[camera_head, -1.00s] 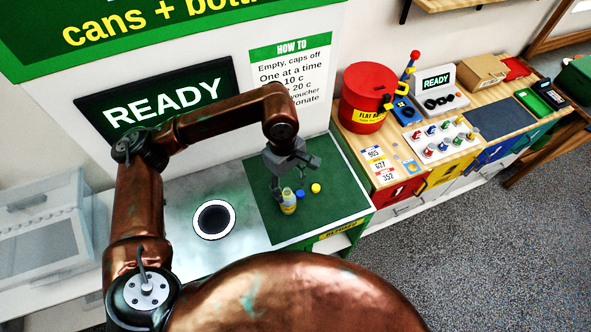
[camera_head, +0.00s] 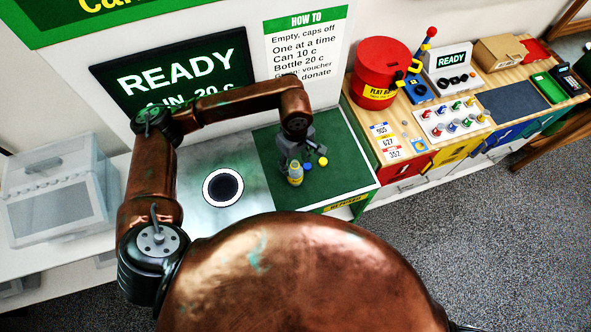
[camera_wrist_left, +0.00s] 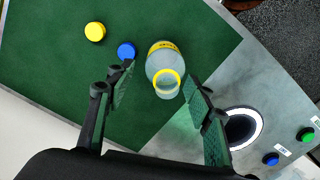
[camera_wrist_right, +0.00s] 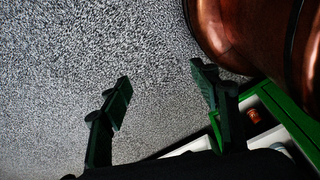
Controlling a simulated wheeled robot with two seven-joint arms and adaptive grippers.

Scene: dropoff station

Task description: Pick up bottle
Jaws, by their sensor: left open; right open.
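In the left wrist view the bottle (camera_wrist_left: 163,66) lies just beyond and between the fingertips. My left gripper (camera_head: 290,152) is above and close to the bottle, pointing down. In its wrist view the left gripper (camera_wrist_left: 160,80) is open with nothing held; I cannot tell whether a finger touches the bottle. My right gripper (camera_wrist_right: 160,80) is open and empty over the grey floor, in the right wrist view only.
A blue cap (camera_wrist_left: 126,51) and a yellow cap (camera_wrist_left: 95,31) lie on the mat beside the bottle. A round dark hole with a white ring (camera_head: 223,187) is to the left.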

